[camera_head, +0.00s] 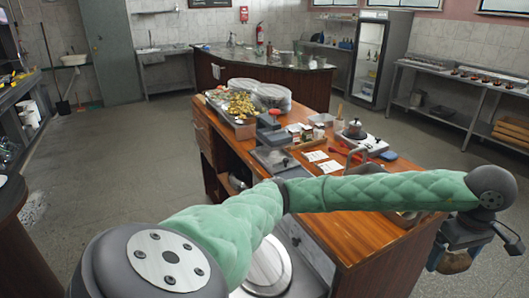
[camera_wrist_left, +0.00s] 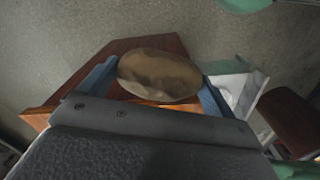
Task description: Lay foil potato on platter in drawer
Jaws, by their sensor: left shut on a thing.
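My left gripper (camera_head: 455,250) hangs at the right edge of the head view, past the end of the wooden counter. In the left wrist view its two blue fingers are shut on a brownish, oval, dull-surfaced thing, which I take to be the foil potato (camera_wrist_left: 160,76). A brown part of the potato (camera_head: 456,264) also shows under the gripper in the head view. It is held in the air, clear of the counter. I cannot make out the platter or an open drawer in either view. My right gripper is not in view.
A steel shelf unit (camera_head: 465,90) stands behind.

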